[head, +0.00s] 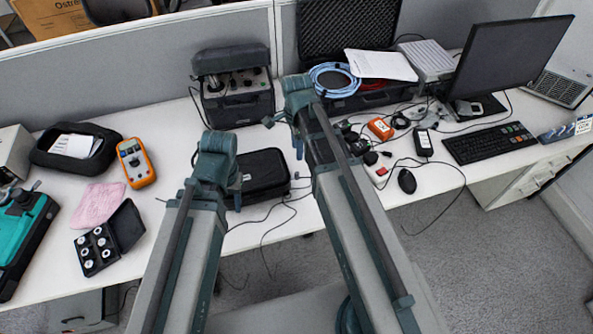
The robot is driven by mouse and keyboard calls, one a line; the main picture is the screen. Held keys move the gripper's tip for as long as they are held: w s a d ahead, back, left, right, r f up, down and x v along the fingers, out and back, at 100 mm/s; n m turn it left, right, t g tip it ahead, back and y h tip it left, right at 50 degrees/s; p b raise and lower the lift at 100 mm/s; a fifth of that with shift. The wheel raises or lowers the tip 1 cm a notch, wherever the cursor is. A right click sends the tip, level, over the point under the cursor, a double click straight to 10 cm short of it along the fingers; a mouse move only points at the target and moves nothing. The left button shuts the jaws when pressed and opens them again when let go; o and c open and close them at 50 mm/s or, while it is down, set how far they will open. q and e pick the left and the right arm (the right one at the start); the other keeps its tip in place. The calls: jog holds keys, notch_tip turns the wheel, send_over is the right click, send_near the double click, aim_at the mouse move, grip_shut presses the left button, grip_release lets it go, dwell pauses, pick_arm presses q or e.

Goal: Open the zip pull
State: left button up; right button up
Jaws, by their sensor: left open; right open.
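A closed black zip case (266,170) lies on the white table in the middle of the head view. Its zip pull is too small to make out, or hidden by my arms. My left gripper (236,188) is at the case's left edge, mostly hidden behind its own wrist. It is open; whether it touches the case cannot be told. My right gripper (284,132) is open above and beyond the case's far right corner, with nothing seen between its fingers.
A black instrument box (237,105) stands behind the case. An orange multimeter (136,162), pink cloth (98,204) and black pouch (60,135) are at left. Cables, a mouse (407,181), keyboard (489,143) and monitor (512,58) crowd the right. A partition closes the back.

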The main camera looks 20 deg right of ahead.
aim_at(297, 173)
pick_arm(q)
notch_tip(297, 173, down, 14)
jog(key=b, duration=1.3)
jog(key=shift+r, duration=0.15)
pick_arm(e)
notch_tip(297, 173, down, 14)
jog(key=shift+r, duration=0.15)
grip_shut()
